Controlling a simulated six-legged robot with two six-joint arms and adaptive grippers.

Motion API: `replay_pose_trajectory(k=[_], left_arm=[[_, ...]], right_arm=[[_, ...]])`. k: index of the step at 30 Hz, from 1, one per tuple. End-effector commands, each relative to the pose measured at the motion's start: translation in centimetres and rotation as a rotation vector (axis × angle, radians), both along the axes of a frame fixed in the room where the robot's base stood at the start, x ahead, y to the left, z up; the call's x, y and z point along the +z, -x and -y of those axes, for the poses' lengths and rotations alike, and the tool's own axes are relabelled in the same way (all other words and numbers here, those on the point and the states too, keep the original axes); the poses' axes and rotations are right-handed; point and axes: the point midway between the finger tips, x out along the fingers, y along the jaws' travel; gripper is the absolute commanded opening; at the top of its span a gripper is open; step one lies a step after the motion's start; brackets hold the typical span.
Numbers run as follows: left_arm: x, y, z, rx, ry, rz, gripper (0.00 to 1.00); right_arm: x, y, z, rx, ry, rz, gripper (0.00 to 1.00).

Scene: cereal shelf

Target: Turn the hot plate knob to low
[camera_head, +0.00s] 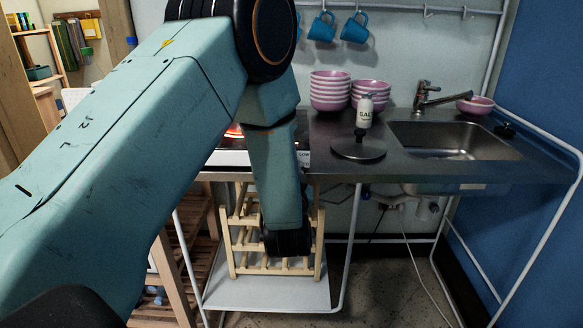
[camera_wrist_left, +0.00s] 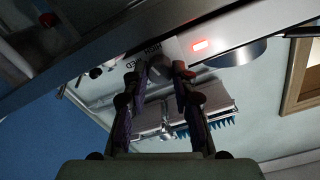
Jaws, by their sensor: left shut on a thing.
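The hot plate (camera_head: 229,158) sits on the metal counter, with a red glow on it, partly hidden behind my left arm. The knob's pointer and setting cannot be made out. In the head view the fingers are hidden by my arm. My right gripper is not in view.
A soap-like bottle labelled SALT (camera_head: 364,112) and a dark round lid or plate (camera_head: 358,150) stand right of the hot plate. Pink bowls (camera_head: 330,92) are stacked behind. The sink (camera_head: 455,140) is further right. A wooden rack (camera_head: 245,235) stands below the counter.

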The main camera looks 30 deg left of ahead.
Motion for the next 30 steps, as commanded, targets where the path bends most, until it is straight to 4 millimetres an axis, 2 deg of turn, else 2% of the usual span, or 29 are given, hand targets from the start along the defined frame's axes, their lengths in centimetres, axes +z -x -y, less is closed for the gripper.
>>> replay_pose_trajectory(k=[14, 30], left_arm=[[0.0, 0.0, -0.1, 0.001, 0.387, 0.238, 0.00], [-0.1, 0.0, 0.0, -0.001, 0.823, 0.506, 0.00]], right_arm=[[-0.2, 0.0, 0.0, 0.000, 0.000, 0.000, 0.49], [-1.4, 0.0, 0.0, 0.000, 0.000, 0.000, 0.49]])
